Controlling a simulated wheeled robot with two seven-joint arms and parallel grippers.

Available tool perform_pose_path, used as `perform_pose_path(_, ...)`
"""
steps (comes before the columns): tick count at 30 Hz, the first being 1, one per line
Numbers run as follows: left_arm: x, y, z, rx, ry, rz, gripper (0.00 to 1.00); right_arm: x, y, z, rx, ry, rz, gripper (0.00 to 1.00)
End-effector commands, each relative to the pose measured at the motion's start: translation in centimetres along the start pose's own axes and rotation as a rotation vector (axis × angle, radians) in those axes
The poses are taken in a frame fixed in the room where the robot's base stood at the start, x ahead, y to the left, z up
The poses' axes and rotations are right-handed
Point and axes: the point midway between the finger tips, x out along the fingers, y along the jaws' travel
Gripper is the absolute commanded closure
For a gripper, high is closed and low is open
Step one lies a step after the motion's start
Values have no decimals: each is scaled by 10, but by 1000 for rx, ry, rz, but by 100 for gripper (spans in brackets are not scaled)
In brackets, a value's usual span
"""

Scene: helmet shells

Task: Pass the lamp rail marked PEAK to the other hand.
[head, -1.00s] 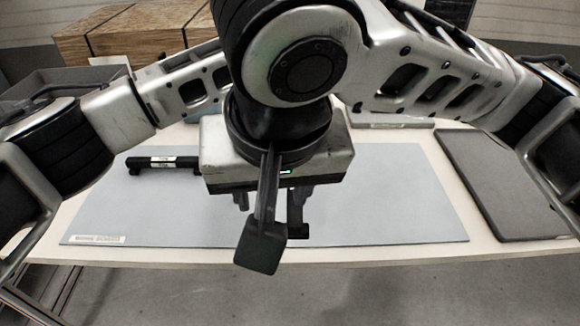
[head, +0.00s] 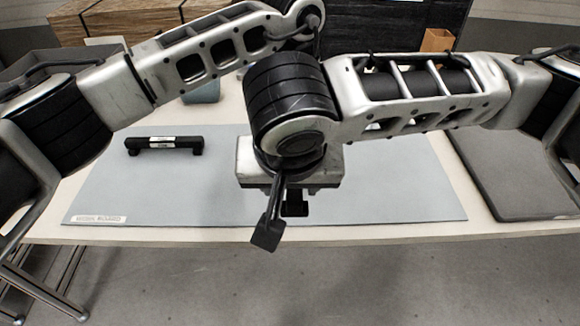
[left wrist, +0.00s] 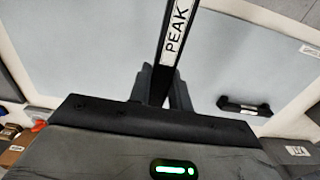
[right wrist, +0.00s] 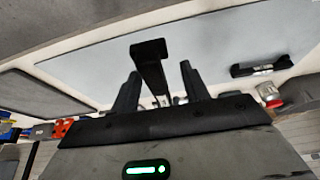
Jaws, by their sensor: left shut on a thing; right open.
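The lamp rail marked PEAK (left wrist: 176,28) is a thin black bar with a white label. In the left wrist view my left gripper (left wrist: 163,76) is shut on it, and the rail runs away between its fingers. In the right wrist view a black bar with a bent end foot (right wrist: 148,50) stands between the spread fingers of my right gripper (right wrist: 158,74), which is open; I cannot tell whether they touch it. In the head view my right gripper (head: 290,203) is above the mat's front middle, a dark piece at its fingers. My left gripper is hidden there.
Another black rail (head: 185,143) with a white label lies on the left of the pale grey mat (head: 400,195). A dark flat tray (head: 510,185) is at the table's right. A wooden crate (head: 110,24) stands behind. The mat's right part is clear.

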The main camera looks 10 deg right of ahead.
Motion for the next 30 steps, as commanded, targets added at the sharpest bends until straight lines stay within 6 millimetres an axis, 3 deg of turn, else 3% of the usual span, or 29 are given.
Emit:
perform_pose_path(11,0,0,0,0,0,0,100,8,0,0,0,0,0,55)
perform_pose_path(12,0,0,0,0,0,0,100,8,0,0,0,0,0,57)
perform_pose_path(17,0,0,0,0,0,1,100,8,0,0,0,0,-1,100)
perform_pose_path(19,0,1,0,0,0,2,100,8,0,0,-1,1,-2,100)
perform_pose_path(20,0,1,0,0,0,2,75,7,0,0,-1,1,-3,100)
perform_pose_path(22,0,1,0,1,0,3,55,7,-1,0,-1,1,-3,100)
perform_pose_path(30,-1,0,0,0,0,1,55,7,0,0,0,1,-1,100)
